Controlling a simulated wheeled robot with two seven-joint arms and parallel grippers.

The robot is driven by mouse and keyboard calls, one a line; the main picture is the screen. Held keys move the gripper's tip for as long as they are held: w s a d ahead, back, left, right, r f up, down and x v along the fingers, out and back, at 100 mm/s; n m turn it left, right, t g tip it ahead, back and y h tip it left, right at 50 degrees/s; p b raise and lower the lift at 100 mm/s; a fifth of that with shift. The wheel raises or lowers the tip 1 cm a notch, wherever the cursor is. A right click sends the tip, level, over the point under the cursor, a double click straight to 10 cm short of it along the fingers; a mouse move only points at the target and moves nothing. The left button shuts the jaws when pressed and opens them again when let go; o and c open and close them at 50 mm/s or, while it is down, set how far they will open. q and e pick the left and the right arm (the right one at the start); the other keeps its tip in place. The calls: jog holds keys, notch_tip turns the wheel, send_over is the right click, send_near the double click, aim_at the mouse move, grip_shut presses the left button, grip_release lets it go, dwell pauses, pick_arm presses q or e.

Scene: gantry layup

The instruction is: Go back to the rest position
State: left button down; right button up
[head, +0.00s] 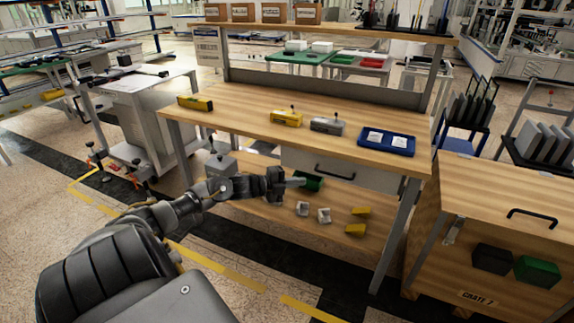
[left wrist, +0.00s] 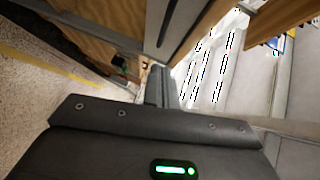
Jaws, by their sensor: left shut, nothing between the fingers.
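My left gripper (head: 292,182) is shut and empty. In the head view it is held out in front of the wooden workbench (head: 262,117), below the level of its top and in front of its lower shelf. In the left wrist view the shut fingers (left wrist: 161,88) point away from the camera, with bench wood at the upper left. My left arm comes in from the bottom left of the head view. My right gripper does not show in either view.
On the bench top are a yellow level (head: 195,103), a yellow tool (head: 287,117), a grey tool (head: 327,125) and a blue tray (head: 376,146). A drawer (head: 315,163) hangs below. A wooden crate (head: 478,230) stands at the right. Floor lies open at the front.

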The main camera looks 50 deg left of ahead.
pick_arm(q)
jog(key=shift+v, duration=1.6)
